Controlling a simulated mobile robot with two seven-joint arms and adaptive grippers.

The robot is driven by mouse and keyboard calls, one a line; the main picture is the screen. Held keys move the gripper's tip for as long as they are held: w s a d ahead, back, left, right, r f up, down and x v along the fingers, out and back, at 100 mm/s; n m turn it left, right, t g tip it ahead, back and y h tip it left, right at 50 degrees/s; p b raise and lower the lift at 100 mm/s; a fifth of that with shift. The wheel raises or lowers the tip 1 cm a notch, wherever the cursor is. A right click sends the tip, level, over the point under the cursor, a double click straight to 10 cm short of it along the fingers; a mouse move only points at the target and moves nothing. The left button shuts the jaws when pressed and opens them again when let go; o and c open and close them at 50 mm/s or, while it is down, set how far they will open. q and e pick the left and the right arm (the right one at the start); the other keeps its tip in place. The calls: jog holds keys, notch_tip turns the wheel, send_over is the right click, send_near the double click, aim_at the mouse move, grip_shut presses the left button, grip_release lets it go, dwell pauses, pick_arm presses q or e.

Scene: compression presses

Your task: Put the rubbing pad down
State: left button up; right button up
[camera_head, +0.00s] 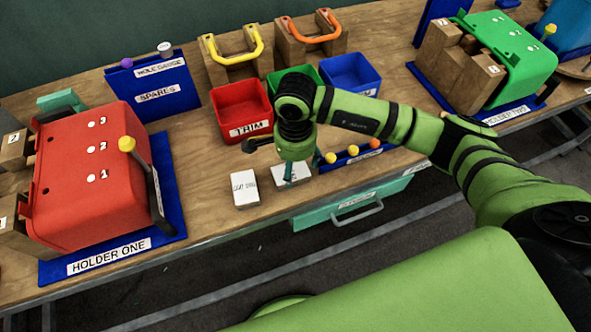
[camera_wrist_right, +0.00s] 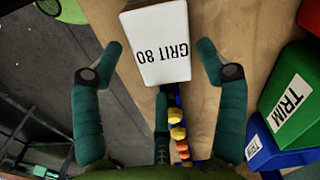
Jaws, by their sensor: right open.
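A white rubbing pad labelled GRIT 80 (camera_wrist_right: 160,45) lies between the fingers of my right gripper (camera_wrist_right: 159,62) in the wrist view, with a gap on each side. In the head view this white pad (camera_head: 298,173) shows under my right gripper (camera_head: 288,172), near the front edge of the wooden table; the gripper partly hides it. The right gripper is open and points down. A second white block (camera_head: 245,189) with a printed label lies just to the left, apart from it. My left gripper is in neither view.
A red TRIM bin (camera_head: 242,104), a green bin (camera_head: 290,80) and a blue bin (camera_head: 350,75) stand behind. A blue rack with yellow and orange knobs (camera_head: 352,151) is close on the right. The red HOLDER ONE press (camera_head: 85,180) stands left. A teal drawer (camera_head: 350,202) is below.

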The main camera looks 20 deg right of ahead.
aim_at(295, 171)
notch_tip(295, 171, up, 9)
jog(key=b, duration=0.2)
jog(key=shift+r+b, duration=0.15)
jog(key=shift+b, duration=0.15)
